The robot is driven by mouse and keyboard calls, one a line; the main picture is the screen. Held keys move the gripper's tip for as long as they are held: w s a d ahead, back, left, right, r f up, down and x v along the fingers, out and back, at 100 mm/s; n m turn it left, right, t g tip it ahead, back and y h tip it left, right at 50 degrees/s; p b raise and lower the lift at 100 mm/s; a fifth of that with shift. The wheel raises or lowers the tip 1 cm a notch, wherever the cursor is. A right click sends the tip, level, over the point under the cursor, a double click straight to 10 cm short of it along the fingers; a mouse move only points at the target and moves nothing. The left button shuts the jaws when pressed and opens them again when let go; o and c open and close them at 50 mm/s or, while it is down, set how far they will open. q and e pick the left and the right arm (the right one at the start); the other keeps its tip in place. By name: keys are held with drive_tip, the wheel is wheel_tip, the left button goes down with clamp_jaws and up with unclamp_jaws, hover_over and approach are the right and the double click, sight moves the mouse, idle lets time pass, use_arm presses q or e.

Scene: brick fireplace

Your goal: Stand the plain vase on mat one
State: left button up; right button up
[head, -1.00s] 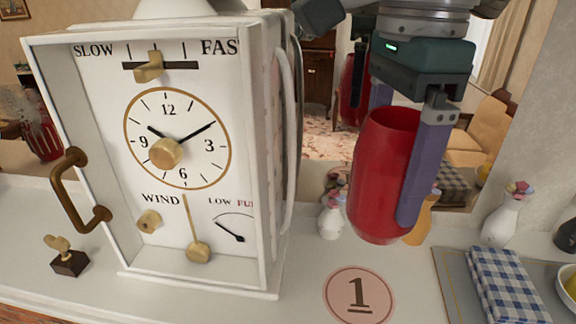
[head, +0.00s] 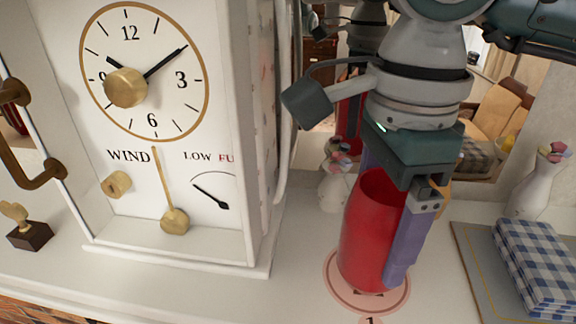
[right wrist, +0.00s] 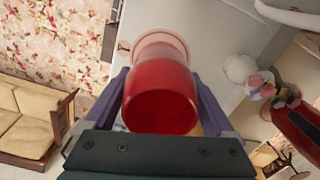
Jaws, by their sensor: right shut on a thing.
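The plain vase is red and upright (head: 366,235). My right gripper (head: 392,225) is shut on it, with a purple finger along its side in the head view. Mat one (head: 337,297) is a round pink mat on the white mantel. The vase's base overlaps the mat in the head view and hides most of it; I cannot tell whether it touches. In the right wrist view the vase (right wrist: 160,95) sits between both fingers, with the mat's pink edge (right wrist: 163,40) beyond it. My left gripper is not in view.
A large white clock (head: 180,215) stands left of the vase. A small white vase with flowers (head: 335,185) is behind, and another (head: 535,180) is at the right. A grey tray (head: 470,250) with a checked cloth (head: 537,268) lies to the right.

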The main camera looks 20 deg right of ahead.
sight(389, 185)
drive_tip(key=shift+f+b, duration=0.15)
drive_tip(key=shift+b, duration=0.15)
drive_tip(key=o, duration=1.5)
drive_tip(key=shift+r, duration=0.2)
wheel_tip(389, 185, up, 6)
drive_tip(key=b, duration=0.2)
drive_tip(key=shift+w+f+b, duration=0.15)
drive_tip(key=shift+f+b, duration=0.1)
drive_tip(key=shift+b, duration=0.05)
wheel_tip(389, 185, up, 5)
drive_tip(key=shift+b, duration=0.35)
drive_tip(key=shift+r, duration=0.75)
drive_tip(key=shift+r, duration=0.1)
